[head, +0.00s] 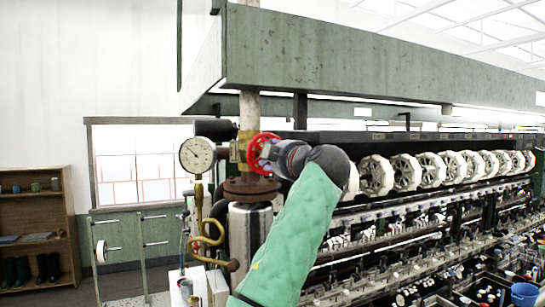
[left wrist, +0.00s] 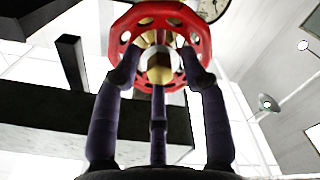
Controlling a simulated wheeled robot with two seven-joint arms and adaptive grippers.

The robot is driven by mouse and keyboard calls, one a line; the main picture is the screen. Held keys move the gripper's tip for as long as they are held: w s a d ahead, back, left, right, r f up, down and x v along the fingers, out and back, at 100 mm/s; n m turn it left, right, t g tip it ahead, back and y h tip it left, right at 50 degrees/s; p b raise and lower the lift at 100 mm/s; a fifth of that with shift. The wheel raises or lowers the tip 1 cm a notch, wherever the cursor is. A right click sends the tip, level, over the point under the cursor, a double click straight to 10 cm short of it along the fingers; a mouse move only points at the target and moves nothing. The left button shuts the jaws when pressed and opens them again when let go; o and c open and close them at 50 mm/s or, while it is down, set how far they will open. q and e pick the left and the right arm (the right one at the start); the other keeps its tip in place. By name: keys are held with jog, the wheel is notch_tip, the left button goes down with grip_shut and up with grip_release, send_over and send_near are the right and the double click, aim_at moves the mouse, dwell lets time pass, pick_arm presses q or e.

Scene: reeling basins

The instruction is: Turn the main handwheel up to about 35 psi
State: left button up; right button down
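The red main handwheel (head: 262,153) sits on a brass valve on the vertical pipe, left of centre in the head view. In the left wrist view the handwheel (left wrist: 204,45) fills the top middle, with its pale hub nut facing me. My left gripper (left wrist: 158,75) has two fingers over the front of the rim and a third lower behind it; it looks closed on the rim. In the head view the dark left gripper (head: 276,157) meets the wheel's right side. The pressure gauge (head: 197,156) is left of the valve; its needle is too small to read. My right gripper is out of view.
A rusty flange (head: 251,188) and a metal cylinder lie below the valve. Bent brass pipes (head: 207,241) stand at lower left. The reeling machine with white reels (head: 408,172) runs off right. A grey overhead duct (head: 330,50) hangs above.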

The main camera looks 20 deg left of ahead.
pick_arm(q)
jog(key=b+v, duration=0.2)
jog(key=v, duration=0.5)
jog(key=shift+b, duration=0.35)
